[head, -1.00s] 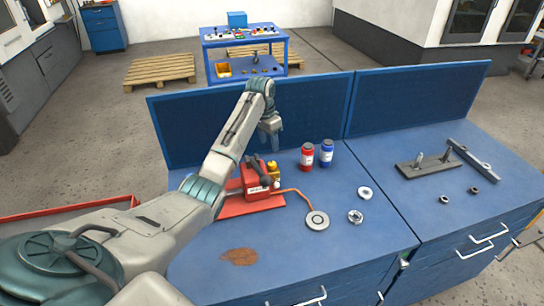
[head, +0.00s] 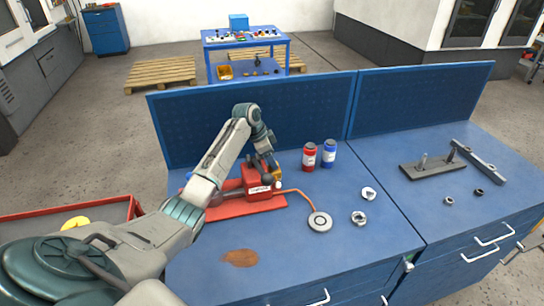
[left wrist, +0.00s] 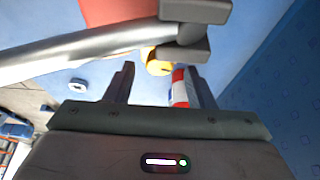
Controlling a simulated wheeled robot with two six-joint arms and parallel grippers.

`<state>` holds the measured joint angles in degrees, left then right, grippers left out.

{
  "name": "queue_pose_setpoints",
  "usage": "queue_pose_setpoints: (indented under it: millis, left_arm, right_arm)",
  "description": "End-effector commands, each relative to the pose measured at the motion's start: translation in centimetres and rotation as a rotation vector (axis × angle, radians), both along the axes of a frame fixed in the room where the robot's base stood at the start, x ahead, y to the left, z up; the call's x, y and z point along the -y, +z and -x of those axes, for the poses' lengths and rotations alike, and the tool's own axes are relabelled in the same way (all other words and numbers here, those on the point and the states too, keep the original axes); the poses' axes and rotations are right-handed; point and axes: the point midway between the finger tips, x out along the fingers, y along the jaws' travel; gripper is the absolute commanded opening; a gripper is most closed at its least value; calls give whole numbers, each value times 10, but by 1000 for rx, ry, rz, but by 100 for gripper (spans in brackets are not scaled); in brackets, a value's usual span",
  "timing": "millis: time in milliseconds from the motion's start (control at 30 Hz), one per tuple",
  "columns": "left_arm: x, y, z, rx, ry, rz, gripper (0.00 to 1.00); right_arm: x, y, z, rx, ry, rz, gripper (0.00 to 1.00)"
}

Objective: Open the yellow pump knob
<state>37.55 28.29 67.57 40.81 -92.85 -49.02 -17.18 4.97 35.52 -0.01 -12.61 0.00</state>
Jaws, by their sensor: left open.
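The red pump (head: 258,190) stands on a red base plate (head: 220,212) on the blue workbench. Its yellow knob (head: 277,174) is at the pump's right side, partly hidden by my left gripper (head: 266,162). In the left wrist view, the yellow knob (left wrist: 158,64) lies just beyond and between the fingertips of my left gripper (left wrist: 163,76). The jaws are open with nothing held. A grey lever (left wrist: 90,45) of the pump crosses the top of that view, partly covering the knob. My right gripper is not in view.
A red bottle (head: 309,156) and a blue bottle (head: 327,153) stand right of the pump. A hose runs to a round grey disc (head: 320,222). The blue back panel (head: 300,110) rises behind. The bench front is mostly clear around a rust stain (head: 240,258).

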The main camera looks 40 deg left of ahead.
Motion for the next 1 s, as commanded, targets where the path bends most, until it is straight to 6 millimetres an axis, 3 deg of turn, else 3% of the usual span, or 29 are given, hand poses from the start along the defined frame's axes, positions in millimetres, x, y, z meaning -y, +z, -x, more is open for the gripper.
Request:
queue_pose_setpoints:
  millis: [433, 667, 833, 1000]
  left_arm:
    - [3, -12, -3, 0, 1, -1, 49]
    - [3, -12, -4, 0, 1, -1, 5]
    - [4, -10, -3, -1, 30, -2, 5]
    - [5, -8, -3, -1, 165, -1, 5]
  right_arm:
    - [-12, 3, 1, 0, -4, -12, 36]
    - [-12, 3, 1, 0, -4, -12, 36]
    - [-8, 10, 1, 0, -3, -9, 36]
    - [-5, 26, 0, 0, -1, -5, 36]
